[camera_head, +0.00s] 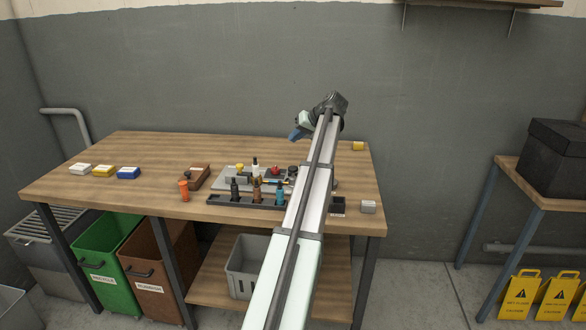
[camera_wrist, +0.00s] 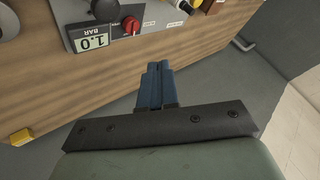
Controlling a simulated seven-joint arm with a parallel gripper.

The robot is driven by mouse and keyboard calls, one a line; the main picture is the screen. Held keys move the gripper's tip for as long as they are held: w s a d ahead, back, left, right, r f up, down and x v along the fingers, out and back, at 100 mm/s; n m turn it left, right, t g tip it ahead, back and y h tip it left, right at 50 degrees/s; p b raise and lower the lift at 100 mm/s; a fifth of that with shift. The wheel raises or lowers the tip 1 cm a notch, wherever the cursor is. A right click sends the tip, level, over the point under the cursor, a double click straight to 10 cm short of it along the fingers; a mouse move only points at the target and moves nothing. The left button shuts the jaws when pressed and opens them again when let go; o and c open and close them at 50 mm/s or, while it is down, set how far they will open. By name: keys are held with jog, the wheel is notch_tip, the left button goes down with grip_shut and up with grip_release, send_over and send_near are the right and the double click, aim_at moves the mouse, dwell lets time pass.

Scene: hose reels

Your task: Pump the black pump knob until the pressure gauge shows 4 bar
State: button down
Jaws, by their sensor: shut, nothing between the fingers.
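A grey panel (camera_wrist: 70,12) lies on the wooden table. In the wrist view its gauge display (camera_wrist: 88,38) appears upside down and reads 1.0 bar. A black knob (camera_wrist: 105,9) sits beside the gauge, near a red knob (camera_wrist: 131,25). In the head view the black knob (camera_head: 292,169) stands just right of the red knob (camera_head: 275,170), close to my arm, and the gauge is hidden. My gripper (camera_head: 295,135) is raised above the table's back part, apart from the panel. Its blue fingers (camera_wrist: 158,68) are shut and empty in the wrist view.
A dark rack (camera_head: 225,201) with several bottles lies in front of the panel. An orange bottle (camera_head: 184,190) and brown box (camera_head: 198,177) stand left. A grey block (camera_head: 368,207) and a yellow block (camera_head: 358,146) sit right.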

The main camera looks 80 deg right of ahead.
aim_at(292, 166)
jog(key=shift+f, duration=4.25)
jog(key=shift+f, duration=0.2)
jog(key=shift+f, duration=0.25)
jog(key=shift+f, duration=1.3)
dwell(0.4)
jog(key=shift+r, duration=1.75)
jog(key=shift+r, duration=0.1)
